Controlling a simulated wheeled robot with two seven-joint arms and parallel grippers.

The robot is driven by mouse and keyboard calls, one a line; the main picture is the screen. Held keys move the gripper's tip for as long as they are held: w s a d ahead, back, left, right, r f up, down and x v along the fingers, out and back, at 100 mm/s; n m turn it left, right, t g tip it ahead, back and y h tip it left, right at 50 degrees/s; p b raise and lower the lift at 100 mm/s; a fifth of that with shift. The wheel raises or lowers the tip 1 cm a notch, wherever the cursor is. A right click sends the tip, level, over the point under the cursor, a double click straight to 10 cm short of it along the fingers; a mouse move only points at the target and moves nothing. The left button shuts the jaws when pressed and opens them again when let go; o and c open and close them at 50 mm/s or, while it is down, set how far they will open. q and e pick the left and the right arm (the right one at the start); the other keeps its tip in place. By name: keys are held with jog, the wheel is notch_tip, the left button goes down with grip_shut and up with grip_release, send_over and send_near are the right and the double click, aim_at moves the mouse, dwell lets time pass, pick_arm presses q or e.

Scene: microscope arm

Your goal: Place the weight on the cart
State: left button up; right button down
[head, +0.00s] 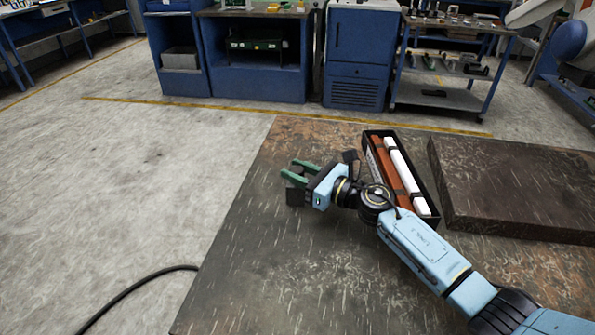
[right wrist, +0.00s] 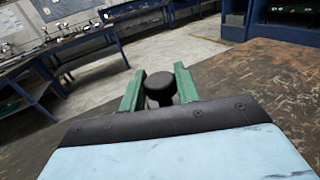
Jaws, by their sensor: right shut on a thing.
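My right gripper (head: 299,171) reaches over the left part of the brown worktop, its green fingers pointing left. In the right wrist view, my right gripper (right wrist: 159,84) is shut on the weight (right wrist: 160,89), a small dark, rounded piece between the green fingers. Its lower part is hidden by the gripper body. In the head view I cannot clearly tell the weight from the gripper's dark parts. A blue-framed cart (head: 437,97) with shelves stands on the floor at the back right, well away from the gripper. My left gripper is not in view.
The brown worktop (head: 265,255) has a black box (head: 432,190) with brown and white bars behind my right arm. A thick dark slab (head: 515,185) lies at the right. Blue cabinets (head: 357,58) stand at the back. The floor left of the worktop is open, except for a black cable (head: 140,284).

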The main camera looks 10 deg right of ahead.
jog(key=c, duration=1.4)
grip_release()
jog(key=o, duration=0.4)
jog(key=shift+r, duration=0.1)
